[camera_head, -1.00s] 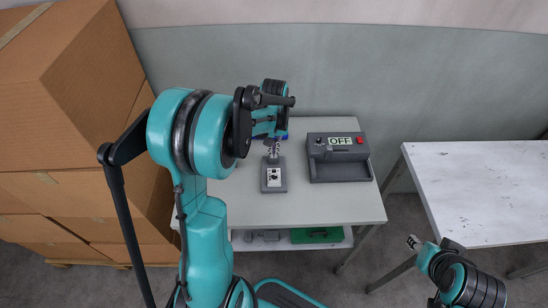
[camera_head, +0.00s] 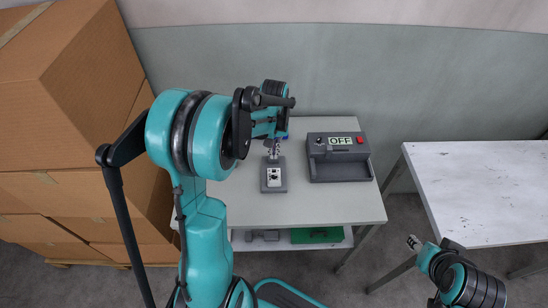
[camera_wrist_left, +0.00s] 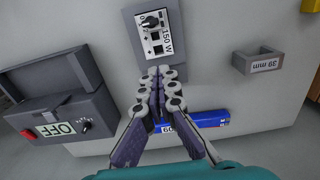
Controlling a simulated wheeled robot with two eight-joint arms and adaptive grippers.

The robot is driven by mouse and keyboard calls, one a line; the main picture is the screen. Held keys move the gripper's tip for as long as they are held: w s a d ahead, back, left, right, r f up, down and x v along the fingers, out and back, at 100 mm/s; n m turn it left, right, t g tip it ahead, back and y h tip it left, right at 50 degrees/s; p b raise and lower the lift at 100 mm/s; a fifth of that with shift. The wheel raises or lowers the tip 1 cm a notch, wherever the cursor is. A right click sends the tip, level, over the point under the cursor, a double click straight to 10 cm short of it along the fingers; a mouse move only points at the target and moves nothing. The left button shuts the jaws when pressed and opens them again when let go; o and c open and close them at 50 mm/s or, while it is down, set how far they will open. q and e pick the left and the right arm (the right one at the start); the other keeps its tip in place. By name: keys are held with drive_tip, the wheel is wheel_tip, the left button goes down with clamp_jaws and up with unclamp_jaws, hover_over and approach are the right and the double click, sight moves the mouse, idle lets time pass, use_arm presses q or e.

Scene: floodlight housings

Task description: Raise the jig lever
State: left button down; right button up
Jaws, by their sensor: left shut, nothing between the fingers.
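A small grey fixture (camera_head: 272,188) stands on the table with a pale panel on top. In the left wrist view the grey fixture (camera_wrist_left: 175,72) shows a black knob and "150 W" on its panel. My left gripper (camera_head: 273,153) is at the far end of this fixture. Its fingers are shut with nothing between them, and in the left wrist view the fingertips (camera_wrist_left: 158,70) overlap the fixture's edge. I cannot tell whether they touch it. No lever can be made out clearly; the fingers may hide it. My right gripper (camera_head: 414,242) is small at lower right, away from the table.
A grey box with an OFF sign and red button (camera_head: 340,168) stands right of the fixture. A blue box (camera_wrist_left: 208,118) and a grey labelled bracket (camera_wrist_left: 240,63) show in the wrist view. Cardboard boxes (camera_head: 60,90) rise at left. A white table (camera_head: 480,185) at right is bare.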

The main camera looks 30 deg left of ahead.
use_arm(q)
drive_tip(key=shift+w+a+f, duration=0.25)
drive_tip(key=shift+a, duration=0.05)
drive_tip(key=shift+r+p, duration=0.15)
drive_tip(key=shift+p, duration=0.15)
drive_tip(key=shift+w+a+r+p, duration=0.25)
drive_tip(key=shift+w+r+p, duration=0.15)
drive_tip(key=shift+r+p, duration=0.15)
drive_tip(key=shift+w+a+r+p, duration=0.2)
drive_tip(key=shift+w+r+p, duration=0.15)
drive_tip(key=shift+r+p, duration=0.25)
drive_tip(key=shift+s+d+r+p, duration=0.15)
drive_tip(key=shift+r+p, duration=0.15)
drive_tip(key=shift+r, duration=0.15)
drive_tip(key=shift+s+d+r+p, duration=0.1)
drive_tip(key=shift+r+p, duration=0.15)
drive_tip(key=shift+r, duration=0.15)
drive_tip(key=shift+r+p, duration=0.8)
drive_tip(key=shift+r, duration=0.3)
use_arm(e)
drive_tip(key=r, duration=0.3)
drive_tip(key=w+a+r, duration=0.1)
drive_tip(key=shift+w+r, duration=0.1)
drive_tip(key=shift+r, duration=0.3)
use_arm(q)
drive_tip(key=shift+f, duration=0.1)
